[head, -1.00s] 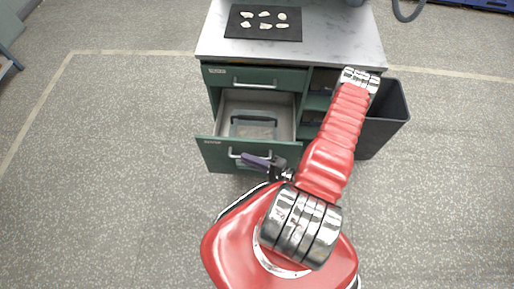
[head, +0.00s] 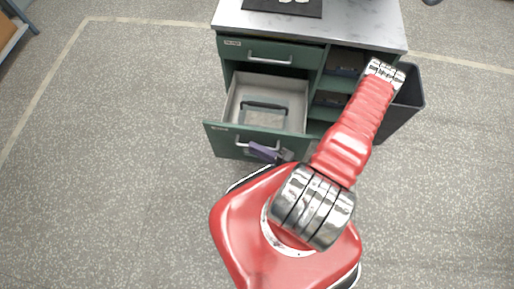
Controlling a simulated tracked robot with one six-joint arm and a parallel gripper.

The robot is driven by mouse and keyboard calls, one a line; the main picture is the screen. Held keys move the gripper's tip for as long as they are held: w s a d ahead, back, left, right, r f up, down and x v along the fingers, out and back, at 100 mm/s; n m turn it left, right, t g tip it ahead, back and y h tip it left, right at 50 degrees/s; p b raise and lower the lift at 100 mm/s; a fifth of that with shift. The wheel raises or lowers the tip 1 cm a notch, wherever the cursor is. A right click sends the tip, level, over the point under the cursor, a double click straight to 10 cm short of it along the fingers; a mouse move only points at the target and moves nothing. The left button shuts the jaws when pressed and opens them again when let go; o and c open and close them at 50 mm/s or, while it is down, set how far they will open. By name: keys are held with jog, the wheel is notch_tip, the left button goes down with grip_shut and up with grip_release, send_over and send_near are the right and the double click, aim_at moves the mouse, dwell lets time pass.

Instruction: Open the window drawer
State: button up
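The green cabinet's lower drawer (head: 225,140) stands pulled out, with its grey interior showing. Its label is too small to read, so I cannot tell whether it is the window drawer. A light bar handle (head: 244,142) runs across its front. My gripper (head: 262,151), with purple fingers, is at this handle, just in front of the drawer face. Whether the fingers are closed around the bar is too small to tell. The upper drawer (head: 235,50), also with a bar handle (head: 268,61), is shut. A clear bin with a dark handle (head: 265,106) sits inside the open drawer.
The marble countertop (head: 360,28) carries a black mat (head: 260,6) with pale pieces. Open shelves (head: 330,99) with dark boxes are right of the drawers. The floor left of the cabinet is clear.

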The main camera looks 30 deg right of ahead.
jog(key=o, duration=0.4)
jog(key=shift+r, duration=0.15)
